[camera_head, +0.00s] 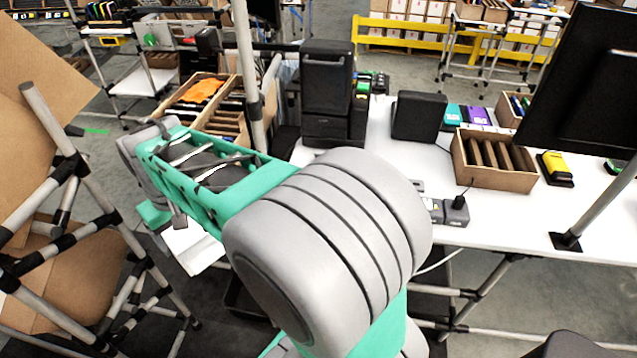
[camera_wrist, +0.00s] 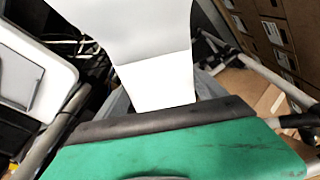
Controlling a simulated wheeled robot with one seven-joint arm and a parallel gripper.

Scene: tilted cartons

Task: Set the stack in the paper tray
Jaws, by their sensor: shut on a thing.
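A white paper stack (camera_wrist: 155,82) extends up from the dark edge of my gripper (camera_wrist: 165,120) in the wrist view. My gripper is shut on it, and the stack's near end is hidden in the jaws. In the head view my gripper (camera_head: 155,214) is at the left, largely hidden by my own arm. White flat surfaces (camera_head: 200,250) show just below it; I cannot tell whether they are the stack. A white, rounded-corner object (camera_wrist: 35,80) is at the left of the wrist view, apart from the stack. I cannot tell whether it is the paper tray.
A pipe rack with tilted cardboard cartons (camera_head: 60,265) stands close at the left. A white worktable (camera_head: 510,222) at the right carries a divided cardboard box (camera_head: 495,175), a black monitor (camera_head: 590,85) and small devices. A divided bin (camera_head: 215,125) stands behind my arm.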

